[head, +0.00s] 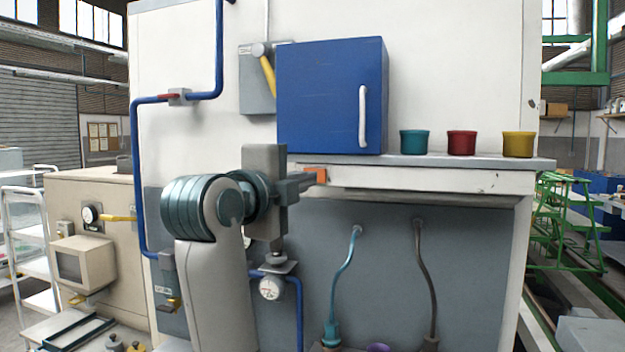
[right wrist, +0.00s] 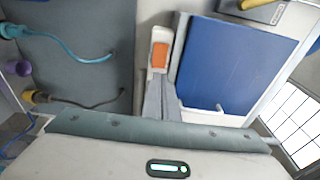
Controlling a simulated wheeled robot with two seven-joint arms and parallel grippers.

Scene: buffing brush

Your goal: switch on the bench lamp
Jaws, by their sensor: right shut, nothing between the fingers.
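An orange switch (head: 322,174) sits in a pale housing at the left end of the white shelf edge. In the right wrist view the orange switch (right wrist: 160,56) shows just beyond the fingertips. My right gripper (head: 313,179) is shut and empty, its tips pointing at the switch from the left. In the right wrist view the closed fingers (right wrist: 158,84) end close to the lower edge of the switch housing; I cannot tell whether they touch it. No lit lamp can be made out. My left gripper is not in view.
A blue cabinet (head: 330,95) stands on the shelf (head: 430,181) just above the switch. Teal (head: 414,142), red (head: 461,142) and yellow (head: 518,144) cups stand to its right. Two hoses hang on the grey panel (head: 385,275) below. Blue pipes (head: 140,190) run at left.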

